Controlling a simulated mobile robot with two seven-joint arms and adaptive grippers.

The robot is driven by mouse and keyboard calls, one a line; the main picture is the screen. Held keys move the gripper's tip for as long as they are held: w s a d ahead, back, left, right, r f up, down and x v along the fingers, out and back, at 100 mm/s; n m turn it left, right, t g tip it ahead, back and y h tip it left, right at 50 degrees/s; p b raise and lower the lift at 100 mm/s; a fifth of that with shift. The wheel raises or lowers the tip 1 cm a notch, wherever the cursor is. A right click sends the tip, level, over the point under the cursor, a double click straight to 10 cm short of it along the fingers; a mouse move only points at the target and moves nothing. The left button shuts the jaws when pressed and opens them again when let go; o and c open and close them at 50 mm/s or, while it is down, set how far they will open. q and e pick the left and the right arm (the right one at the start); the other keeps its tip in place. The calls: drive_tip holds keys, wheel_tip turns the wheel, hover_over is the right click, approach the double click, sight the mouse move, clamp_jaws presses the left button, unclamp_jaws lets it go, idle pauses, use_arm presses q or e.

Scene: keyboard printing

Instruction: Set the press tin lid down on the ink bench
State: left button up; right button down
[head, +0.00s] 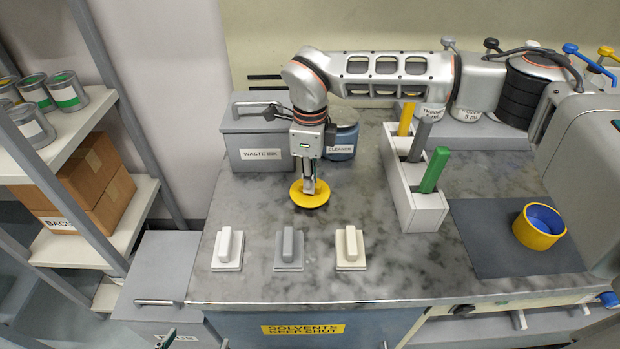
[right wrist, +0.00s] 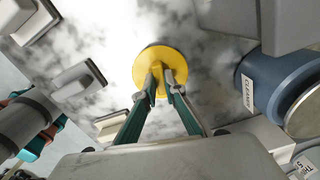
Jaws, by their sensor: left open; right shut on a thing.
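The press tin lid is a round yellow disc with a small knob (head: 310,198), over the ink bench left of its middle. My right gripper (head: 309,186) points straight down and is shut on the knob. The right wrist view also shows the lid (right wrist: 160,67) level between the fingertips. The lid is at or just above the grey marbled ink bench (head: 400,275); I cannot tell whether it touches. My left gripper (head: 195,341) shows only its open fingertips at the bottom edge, empty. An open yellow tin with a blue inside (head: 540,232) stands on the right.
Three handled blocks (head: 288,250) stand in front of the lid. A grey waste bin (head: 258,150) and blue cleaner jar (head: 341,143) are behind it. A white rack (head: 430,213) with coloured sticks is to its right. A dark mat (head: 490,260) lies under the tin. Bare bench surrounds the lid.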

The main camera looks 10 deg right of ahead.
drive_tip(key=shift+f, duration=0.5)
drive_tip(key=c, duration=2)
unclamp_jaws()
wheel_tip(320, 180, up, 6)
drive_tip(key=p, duration=0.3)
drive_tip(key=shift+r+p, duration=0.1)
drive_tip(key=shift+p, duration=0.25)
wheel_tip(320, 180, up, 12)
drive_tip(key=shift+f, duration=0.1)
